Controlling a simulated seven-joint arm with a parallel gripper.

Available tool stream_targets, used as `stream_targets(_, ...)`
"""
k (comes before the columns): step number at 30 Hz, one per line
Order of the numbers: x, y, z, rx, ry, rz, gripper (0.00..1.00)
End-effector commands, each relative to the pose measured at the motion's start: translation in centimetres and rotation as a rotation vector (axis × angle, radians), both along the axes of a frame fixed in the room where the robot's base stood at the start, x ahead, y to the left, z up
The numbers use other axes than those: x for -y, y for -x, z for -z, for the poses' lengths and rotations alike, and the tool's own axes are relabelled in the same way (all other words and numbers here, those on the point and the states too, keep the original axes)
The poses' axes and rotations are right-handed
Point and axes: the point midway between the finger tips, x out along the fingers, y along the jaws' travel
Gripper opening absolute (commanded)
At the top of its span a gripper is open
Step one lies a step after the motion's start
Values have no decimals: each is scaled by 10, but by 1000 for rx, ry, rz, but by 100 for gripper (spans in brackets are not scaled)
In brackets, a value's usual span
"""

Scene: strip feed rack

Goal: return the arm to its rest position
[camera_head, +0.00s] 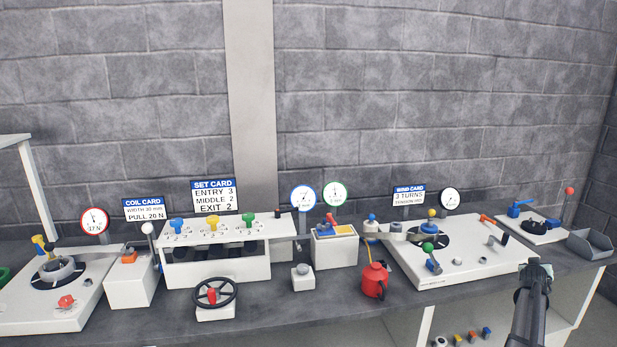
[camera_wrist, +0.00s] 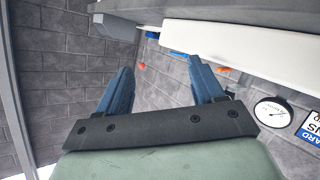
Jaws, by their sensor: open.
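My gripper (camera_wrist: 158,72) shows in the wrist view with its two blue fingers spread apart and only the grey brick wall between them. The fingers touch nothing that I can see. In the head view, a dark part of my arm (camera_head: 532,300) rises from the lower right, in front of the right end of the bench. I cannot make out the fingers there.
The bench (camera_head: 260,322) holds a white winding plate (camera_head: 470,262), a red oil can (camera_head: 374,280), a handwheel (camera_head: 215,293) and a grey tray (camera_head: 592,243). In the wrist view, a white panel edge (camera_wrist: 240,45) and a dial (camera_wrist: 272,112) appear tilted.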

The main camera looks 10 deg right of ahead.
Motion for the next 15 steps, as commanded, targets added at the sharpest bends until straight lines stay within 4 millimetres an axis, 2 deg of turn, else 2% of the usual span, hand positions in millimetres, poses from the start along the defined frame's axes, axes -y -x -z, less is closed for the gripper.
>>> stream_targets(1, 7, 14, 10, -15, 2, 9, 67)
stream_targets(3, 14, 30, 23, -38, 2, 17, 67)
stream_targets(7, 12, 50, 57, -84, -20, 19, 67)
stream_targets(11, -6, 54, 93, -125, -62, 8, 67)
stream_targets(15, -40, 50, 133, -167, -124, -14, 67)
